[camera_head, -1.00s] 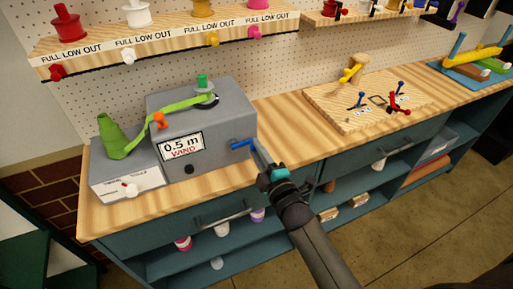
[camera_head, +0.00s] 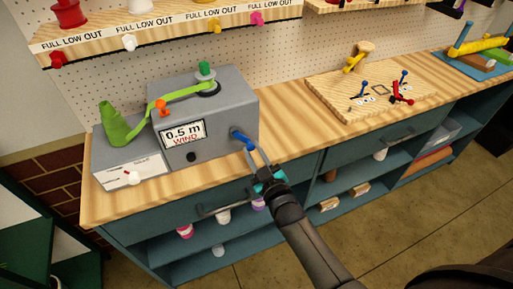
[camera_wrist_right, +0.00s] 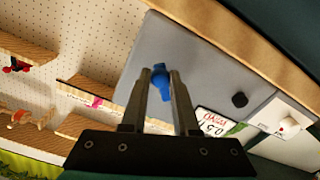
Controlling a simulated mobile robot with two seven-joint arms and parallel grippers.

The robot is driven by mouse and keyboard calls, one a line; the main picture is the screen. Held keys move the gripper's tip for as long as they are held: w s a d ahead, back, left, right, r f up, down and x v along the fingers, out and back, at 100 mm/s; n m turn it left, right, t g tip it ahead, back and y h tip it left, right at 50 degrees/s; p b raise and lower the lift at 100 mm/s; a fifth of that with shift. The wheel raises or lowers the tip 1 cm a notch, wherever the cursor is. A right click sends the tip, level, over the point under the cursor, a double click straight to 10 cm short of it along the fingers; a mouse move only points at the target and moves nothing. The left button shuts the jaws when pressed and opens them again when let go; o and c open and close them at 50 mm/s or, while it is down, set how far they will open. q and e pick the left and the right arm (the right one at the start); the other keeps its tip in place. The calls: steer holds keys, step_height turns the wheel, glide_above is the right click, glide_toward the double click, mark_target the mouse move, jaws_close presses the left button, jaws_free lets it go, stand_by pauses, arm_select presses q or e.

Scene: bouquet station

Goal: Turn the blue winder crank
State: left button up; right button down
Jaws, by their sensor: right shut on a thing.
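The grey winder box (camera_head: 215,120) stands on the left part of the wooden bench, with a "0.5 m WIND" display on its front. Its blue crank (camera_head: 240,137) sticks out of the right part of the front face. My right gripper (camera_head: 254,154) is shut on the blue crank's end. In the right wrist view the blue crank (camera_wrist_right: 161,80) shows between the two fingers of my right gripper (camera_wrist_right: 160,84). Green ribbon (camera_head: 130,120) runs from a cone at the left to the green-topped spool on the box. My left gripper is not in view.
A wooden board (camera_head: 370,92) with small blue and red levers lies on the bench to the right. A shelf with coloured spools and knobs (camera_head: 130,43) hangs above the box. A drawer handle (camera_head: 228,203) sticks out below my right gripper.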

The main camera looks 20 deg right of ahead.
steer(key=m, duration=0.1)
steer(key=a+m, duration=0.1)
steer(key=shift+f+m, duration=0.35)
steer(key=shift+m, duration=0.05)
steer(key=m, duration=0.1)
steer(key=a+m, duration=0.1)
steer(key=m, duration=0.1)
steer(key=shift+a+f+m, duration=0.2)
steer(key=shift+a+m, duration=0.05)
steer(key=shift+m, duration=0.05)
steer(key=a+m, duration=0.1)
steer(key=m, duration=0.2)
steer(key=shift+a, duration=0.2)
steer(key=shift+s+a+r+m, duration=0.1)
steer(key=shift+a+m, duration=0.2)
steer(key=shift+m, duration=0.55)
steer(key=shift+a+r+m, duration=0.1)
steer(key=shift+a+m, duration=0.15)
steer(key=shift+m, duration=0.6)
steer(key=c, duration=0.7)
jaws_free()
